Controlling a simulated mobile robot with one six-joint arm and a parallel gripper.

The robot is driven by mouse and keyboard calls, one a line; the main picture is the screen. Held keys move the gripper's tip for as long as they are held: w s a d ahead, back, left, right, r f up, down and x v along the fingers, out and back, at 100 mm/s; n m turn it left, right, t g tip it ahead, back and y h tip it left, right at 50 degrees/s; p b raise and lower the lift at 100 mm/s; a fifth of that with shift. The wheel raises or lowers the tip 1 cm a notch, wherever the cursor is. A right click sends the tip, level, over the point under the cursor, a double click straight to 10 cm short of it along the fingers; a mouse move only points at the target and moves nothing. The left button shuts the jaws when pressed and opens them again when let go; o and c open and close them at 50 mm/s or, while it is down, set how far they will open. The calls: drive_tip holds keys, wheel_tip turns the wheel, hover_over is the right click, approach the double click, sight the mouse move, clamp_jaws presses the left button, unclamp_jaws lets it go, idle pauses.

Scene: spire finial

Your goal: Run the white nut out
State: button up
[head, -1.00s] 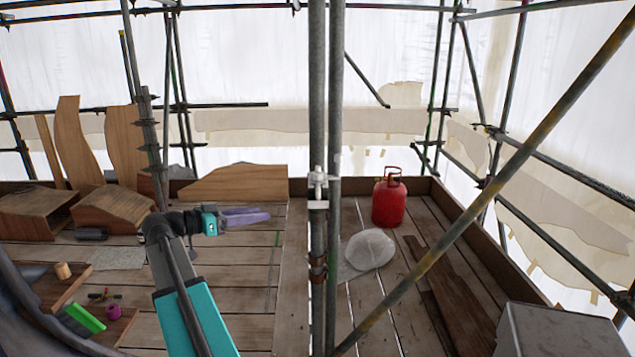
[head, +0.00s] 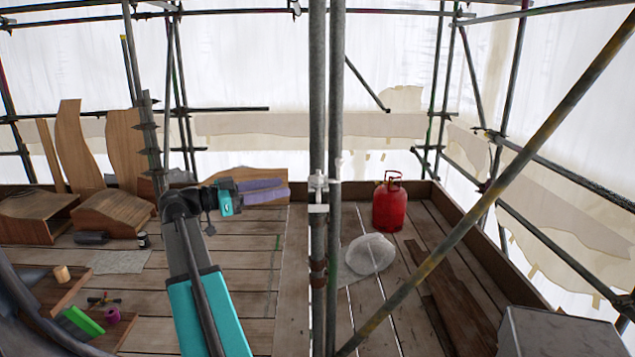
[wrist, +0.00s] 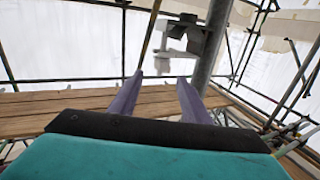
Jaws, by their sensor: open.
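A white fitting (head: 318,184) is clamped on the upright scaffold tube (head: 318,110) in the middle of the head view. It also shows in the wrist view (wrist: 178,56), ahead of and above my fingertips. The white nut cannot be told apart surely from the rest of this fitting. My gripper (head: 287,190) has two purple fingers, spread apart and empty, pointing right toward the tube. In the head view its tips are left of the fitting and about level with it. In the wrist view (wrist: 158,80) a gap lies between the tips, with nothing in it.
A second tube stands close to the right of the fitting's tube. A diagonal brace (head: 440,252) crosses on the right. A red gas bottle (head: 390,205) and a pale bag (head: 369,254) are on the plank deck. Curved wood pieces (head: 125,148) stand at left.

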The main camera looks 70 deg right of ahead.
sight(314, 182)
drive_tip(key=p+x, duration=0.3)
drive_tip(key=x, duration=1)
drive_tip(key=c, duration=1)
drive_tip(key=shift+a, duration=0.25)
drive_tip(key=shift+d, duration=0.15)
